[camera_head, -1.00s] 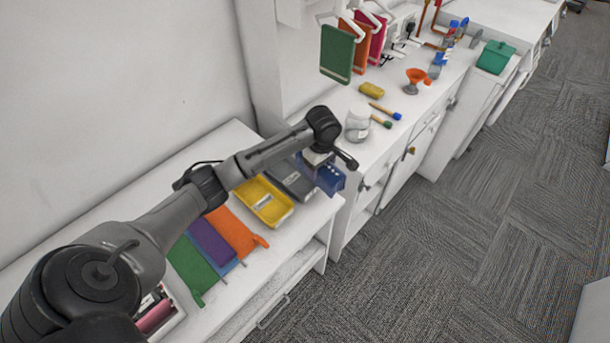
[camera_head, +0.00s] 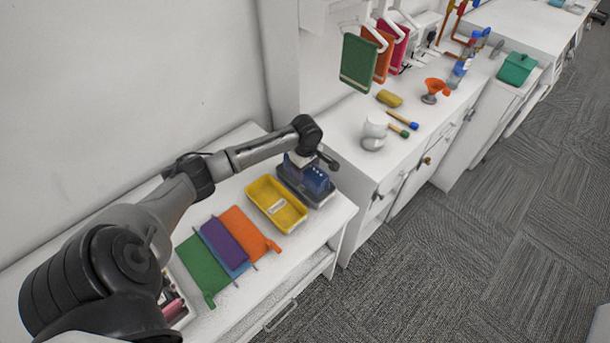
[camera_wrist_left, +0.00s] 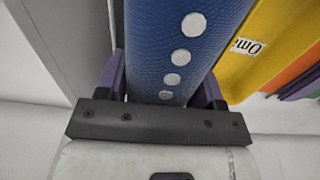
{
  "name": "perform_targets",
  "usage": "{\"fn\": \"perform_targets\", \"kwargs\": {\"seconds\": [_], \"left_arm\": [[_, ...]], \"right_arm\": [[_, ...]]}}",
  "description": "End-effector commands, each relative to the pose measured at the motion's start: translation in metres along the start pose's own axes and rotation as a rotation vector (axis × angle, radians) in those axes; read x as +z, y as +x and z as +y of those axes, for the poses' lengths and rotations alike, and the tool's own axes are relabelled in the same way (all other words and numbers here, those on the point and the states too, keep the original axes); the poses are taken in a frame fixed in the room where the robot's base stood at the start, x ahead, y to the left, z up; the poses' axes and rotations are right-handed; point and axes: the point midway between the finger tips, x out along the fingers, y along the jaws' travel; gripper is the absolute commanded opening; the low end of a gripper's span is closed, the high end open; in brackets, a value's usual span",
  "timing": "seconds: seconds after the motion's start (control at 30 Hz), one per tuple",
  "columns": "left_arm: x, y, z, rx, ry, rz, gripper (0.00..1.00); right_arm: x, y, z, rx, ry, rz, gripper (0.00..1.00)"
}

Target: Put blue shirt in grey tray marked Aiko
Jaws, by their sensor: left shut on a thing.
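The blue shirt (camera_head: 314,181) is a folded blue bundle with a row of white dots. My left gripper (camera_head: 301,159) is shut on it; the wrist view shows the shirt (camera_wrist_left: 182,50) between the two fingers. The shirt is at the grey tray (camera_head: 322,201), within its outline in the head view. I cannot tell whether it touches the tray floor. My right gripper is not in view.
A yellow tray (camera_head: 265,192) with a label stands just left of the grey tray. Orange (camera_head: 248,227), purple (camera_head: 222,240) and green (camera_head: 200,266) folded cloths lie further left. A white jar (camera_head: 374,130) stands on the higher counter to the right.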

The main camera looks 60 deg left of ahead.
Motion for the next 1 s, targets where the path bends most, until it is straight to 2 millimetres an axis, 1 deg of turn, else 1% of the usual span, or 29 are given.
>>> {"fn": "perform_targets", "kwargs": {"seconds": [0.23, 0.53, 0.93, 0.97, 1.0], "left_arm": [[-0.004, 0.008, -0.001, 0.0, 0.0, -0.001, 0.34], [-0.004, 0.041, -0.001, 0.0, 0.0, 0.0, 0.34], [-0.003, 0.045, -0.001, 0.001, 0.0, 0.0, 0.34], [-0.004, 0.045, -0.001, 0.001, 0.0, 0.001, 0.64], [-0.004, 0.045, -0.001, 0.001, 0.001, 0.001, 0.68]], "right_arm": [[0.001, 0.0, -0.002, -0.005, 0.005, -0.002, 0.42], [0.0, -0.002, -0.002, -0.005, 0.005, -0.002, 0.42], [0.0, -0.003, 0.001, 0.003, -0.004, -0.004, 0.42], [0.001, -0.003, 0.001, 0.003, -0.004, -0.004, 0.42], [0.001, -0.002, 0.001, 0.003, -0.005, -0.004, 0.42]]}}
